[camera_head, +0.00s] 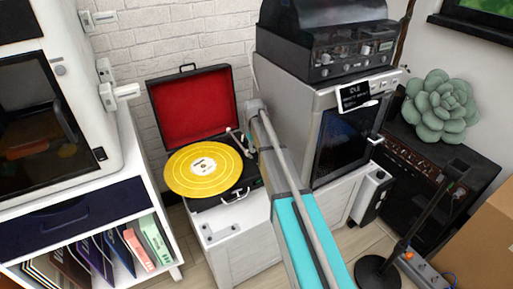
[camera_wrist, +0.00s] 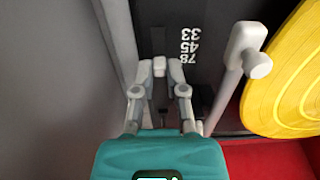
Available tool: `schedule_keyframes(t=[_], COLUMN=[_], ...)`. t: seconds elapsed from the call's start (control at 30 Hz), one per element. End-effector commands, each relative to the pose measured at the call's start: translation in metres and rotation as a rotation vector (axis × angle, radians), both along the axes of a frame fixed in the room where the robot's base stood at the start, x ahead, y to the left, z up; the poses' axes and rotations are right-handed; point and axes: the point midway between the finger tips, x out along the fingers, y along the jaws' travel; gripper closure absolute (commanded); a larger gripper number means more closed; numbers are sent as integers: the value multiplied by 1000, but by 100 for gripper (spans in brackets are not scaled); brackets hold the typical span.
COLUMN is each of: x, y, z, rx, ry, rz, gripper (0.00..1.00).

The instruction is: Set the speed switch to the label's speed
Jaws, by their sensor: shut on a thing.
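The record player (camera_head: 202,204) stands with its red-lined lid open in the head view. A yellow record (camera_head: 180,177) with a pale centre label (camera_head: 203,165) lies on it; the label's print is too small to read. In the wrist view the yellow record (camera_wrist: 297,85) is at the right edge. The numbers 78, 45 and 33 (camera_wrist: 188,45) are printed on the dark deck beside my fingertips. My gripper (camera_wrist: 167,68) is shut on the speed switch, next to these numbers.
The pale tonearm (camera_wrist: 243,50) stands close to the right of my gripper. A grey wall-like surface (camera_wrist: 50,80) is close on the left. In the head view, a grey machine (camera_head: 300,95) with a dark-lidded unit (camera_head: 325,55) on top stands right of the player.

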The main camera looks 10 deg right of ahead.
Motion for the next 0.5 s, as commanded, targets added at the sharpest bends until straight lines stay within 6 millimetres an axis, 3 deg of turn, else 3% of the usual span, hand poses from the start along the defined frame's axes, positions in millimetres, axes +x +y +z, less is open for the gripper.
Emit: schedule_keyframes(t=[0.23,0.5], x=[-3,-28], y=[-2,-11], z=[0,0], rx=[-3,-4], ry=[-1,-1], rz=[-1,-2], gripper=[100,100])
